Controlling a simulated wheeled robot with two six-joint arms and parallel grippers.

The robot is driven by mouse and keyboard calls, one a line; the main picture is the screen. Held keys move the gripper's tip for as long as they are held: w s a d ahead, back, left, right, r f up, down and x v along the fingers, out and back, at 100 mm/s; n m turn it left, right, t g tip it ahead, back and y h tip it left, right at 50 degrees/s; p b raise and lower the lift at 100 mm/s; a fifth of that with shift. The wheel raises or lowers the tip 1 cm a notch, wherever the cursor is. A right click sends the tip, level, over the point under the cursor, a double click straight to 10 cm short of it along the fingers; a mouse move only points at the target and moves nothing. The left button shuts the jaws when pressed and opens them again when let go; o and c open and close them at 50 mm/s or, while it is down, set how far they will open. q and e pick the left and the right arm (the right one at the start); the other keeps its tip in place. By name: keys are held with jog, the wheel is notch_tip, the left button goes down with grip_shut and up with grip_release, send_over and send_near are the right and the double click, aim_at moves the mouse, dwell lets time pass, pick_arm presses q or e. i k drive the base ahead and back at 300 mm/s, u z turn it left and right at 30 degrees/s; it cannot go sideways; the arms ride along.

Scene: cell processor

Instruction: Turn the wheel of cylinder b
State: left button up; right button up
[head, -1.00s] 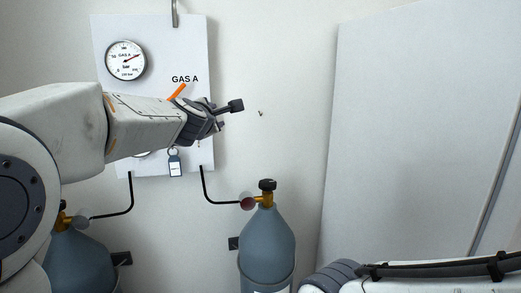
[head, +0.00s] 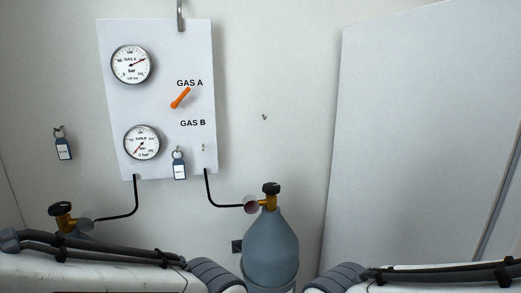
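A grey-blue cylinder (head: 270,250) stands upright right of centre, with a black valve wheel (head: 271,188) on a brass valve. A second cylinder at the left is mostly hidden behind my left arm; its black wheel (head: 60,208) and brass valve show. I see no A or B mark on either cylinder. A white panel (head: 160,90) above has a GAS A gauge (head: 131,65), a GAS B gauge (head: 142,142) and an orange lever (head: 180,97) under the GAS A label. Only my arm links show along the bottom edge; both grippers are out of view.
Black pipes run from the panel to the left valve (head: 118,217) and to the right valve (head: 222,205). A blue key tag (head: 179,165) hangs on the panel, another (head: 63,149) on the left wall. A tall white panel (head: 420,130) stands at the right.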

aim_at(61, 208)
jog(key=u, duration=2.05)
jog(key=i, duration=0.4)
jog(key=z, duration=0.35)
